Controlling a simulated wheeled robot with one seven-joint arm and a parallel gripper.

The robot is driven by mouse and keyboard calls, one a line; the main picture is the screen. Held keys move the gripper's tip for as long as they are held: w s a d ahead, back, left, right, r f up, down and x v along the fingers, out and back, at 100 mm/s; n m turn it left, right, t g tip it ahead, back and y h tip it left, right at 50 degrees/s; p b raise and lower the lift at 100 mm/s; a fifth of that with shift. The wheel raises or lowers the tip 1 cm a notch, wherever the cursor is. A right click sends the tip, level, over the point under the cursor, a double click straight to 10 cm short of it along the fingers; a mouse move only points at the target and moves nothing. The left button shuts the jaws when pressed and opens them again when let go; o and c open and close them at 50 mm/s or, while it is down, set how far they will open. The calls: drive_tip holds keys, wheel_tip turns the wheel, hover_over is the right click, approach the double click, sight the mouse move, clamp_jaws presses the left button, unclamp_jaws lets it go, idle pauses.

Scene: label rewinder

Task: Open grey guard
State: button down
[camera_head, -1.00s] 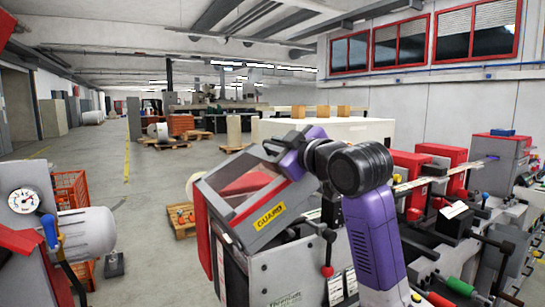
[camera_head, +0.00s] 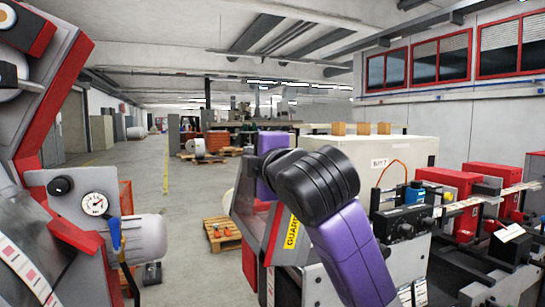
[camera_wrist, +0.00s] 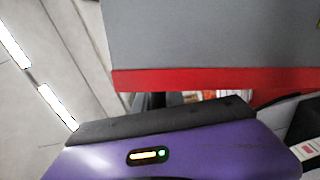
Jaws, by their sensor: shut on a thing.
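The grey guard (camera_head: 284,252) is a framed cover with a red edge, a window and a yellow GUARD label (camera_head: 291,232). It stands tilted up at the near left end of the label machine in the head view. My purple wrist and black arm joint cover much of its right side. My gripper (camera_wrist: 157,101) is shut at the guard, with the fingers mostly hidden behind my wrist housing. In the wrist view a grey panel with a red edge (camera_wrist: 190,79), seemingly the guard, fills the upper right. The exact grip point is hidden.
A grey and red machine with a pressure gauge (camera_head: 94,204) and a grey motor (camera_head: 143,238) stands close on the left. The label machine's red units (camera_head: 447,185) run to the right. A pallet (camera_head: 222,234) lies on the floor behind.

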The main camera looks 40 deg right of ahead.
drive_tip(key=shift+w+a+f+n, duration=0.2)
drive_tip(key=shift+a+n, duration=0.15)
drive_tip(key=shift+a, duration=0.35)
drive_tip(key=shift+w+a+f+n, duration=0.15)
drive_tip(key=shift+a+n, duration=0.2)
drive_tip(key=shift+a, duration=0.35)
drive_tip(key=c, duration=1.5)
unclamp_jaws()
drive_tip(key=shift+f, duration=0.1)
drive_tip(key=shift+o, duration=0.2)
drive_tip(key=shift+f, duration=0.1)
drive_tip(key=b+v, duration=0.2)
drive_tip(key=v, duration=0.6)
